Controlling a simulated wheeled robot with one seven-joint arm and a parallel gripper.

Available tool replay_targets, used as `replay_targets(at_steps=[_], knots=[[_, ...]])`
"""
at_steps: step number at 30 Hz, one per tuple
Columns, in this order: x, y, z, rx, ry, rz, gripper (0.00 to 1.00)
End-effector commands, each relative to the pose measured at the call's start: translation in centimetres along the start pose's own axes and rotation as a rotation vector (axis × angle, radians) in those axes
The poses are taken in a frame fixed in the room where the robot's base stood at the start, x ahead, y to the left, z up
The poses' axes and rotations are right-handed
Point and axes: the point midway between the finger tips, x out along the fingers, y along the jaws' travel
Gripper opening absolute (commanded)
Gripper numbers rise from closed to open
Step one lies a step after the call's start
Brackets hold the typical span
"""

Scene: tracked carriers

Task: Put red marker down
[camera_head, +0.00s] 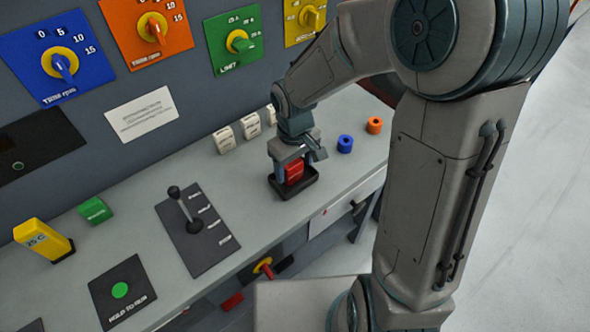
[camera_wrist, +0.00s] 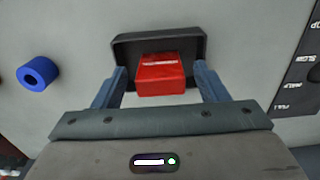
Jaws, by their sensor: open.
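The red marker (camera_head: 294,171) is a small red block sitting in a black tray (camera_head: 298,189) on the grey bench. In the wrist view the red marker (camera_wrist: 161,82) shows pale print on its top, with the black tray (camera_wrist: 190,42) around and behind it. My gripper (camera_head: 291,158) is low over the tray. In the wrist view my gripper (camera_wrist: 160,68) is open, with one blue-grey finger on each side of the red marker and a visible gap on both sides. The marker's underside is hidden.
A blue ring (camera_head: 345,144) and an orange ring (camera_head: 375,125) are right of the tray. A lever (camera_head: 185,207) on a dark plate stands to the left. A green block (camera_head: 95,209) and a yellow block (camera_head: 43,240) sit farther left. The dial wall is behind.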

Motion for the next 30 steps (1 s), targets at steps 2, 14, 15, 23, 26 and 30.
replay_targets(at_steps=[2,14,15,23,26,30], knots=[[-2.1,0.1,-0.1,0.002,0.006,0.004,0.67],[-8.4,0.0,-0.1,0.001,0.002,0.0,0.67],[-8.6,0.0,0.0,0.001,0.0,0.0,0.67],[-9.8,0.7,1.6,0.055,0.015,0.028,0.67],[-11.0,1.6,4.0,0.139,0.042,0.062,0.67],[-12.8,2.6,8.4,0.294,0.103,0.098,0.67]])
